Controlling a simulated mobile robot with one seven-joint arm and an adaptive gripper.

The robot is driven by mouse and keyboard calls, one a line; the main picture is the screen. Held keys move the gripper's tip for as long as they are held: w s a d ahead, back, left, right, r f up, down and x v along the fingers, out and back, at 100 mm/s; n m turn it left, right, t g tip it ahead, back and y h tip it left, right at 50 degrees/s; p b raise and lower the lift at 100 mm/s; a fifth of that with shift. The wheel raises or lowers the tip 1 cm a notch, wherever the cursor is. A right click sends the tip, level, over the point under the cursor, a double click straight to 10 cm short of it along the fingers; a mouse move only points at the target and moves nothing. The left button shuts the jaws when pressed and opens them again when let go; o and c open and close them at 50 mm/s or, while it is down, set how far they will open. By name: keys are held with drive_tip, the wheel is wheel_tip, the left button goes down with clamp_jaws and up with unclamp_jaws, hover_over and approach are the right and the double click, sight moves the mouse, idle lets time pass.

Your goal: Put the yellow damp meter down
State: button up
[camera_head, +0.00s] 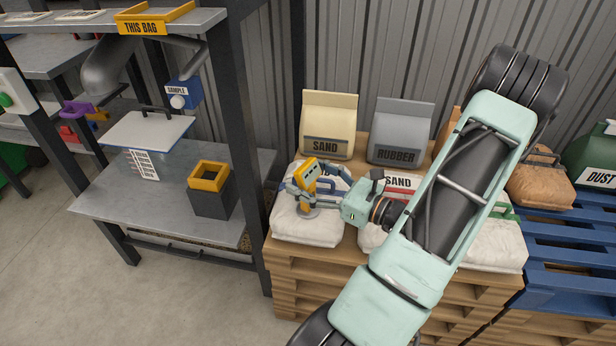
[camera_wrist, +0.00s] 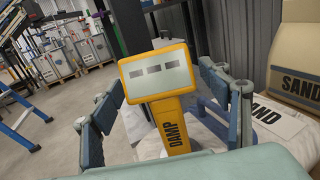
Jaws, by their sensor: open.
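The yellow damp meter (camera_head: 308,180) stands on a white bag (camera_head: 320,226) on the wooden pallet stack, a little tilted in the picture. In the wrist view the damp meter (camera_wrist: 160,87) shows its pale display and the word DAMP on its handle. My gripper (camera_head: 313,186) is open around the meter, one finger on each side. In the wrist view gaps show between the fingers and the meter's handle. The meter's lower end shows a grey round foot in the head view, resting on or just over the bag; I cannot tell which.
A cream SAND bag (camera_head: 327,120) and a grey RUBBER bag (camera_head: 400,128) stand behind. More white bags lie to the right, partly behind my arm. A dark box with a yellow rim (camera_head: 211,195) stands on the metal bench (camera_head: 120,215) to the left, beyond a dark post (camera_head: 240,130).

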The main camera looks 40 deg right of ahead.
drive_tip(key=shift+r, duration=0.25)
drive_tip(key=p+v, duration=0.2)
drive_tip(key=v, duration=1)
drive_tip(key=shift+p, duration=0.3)
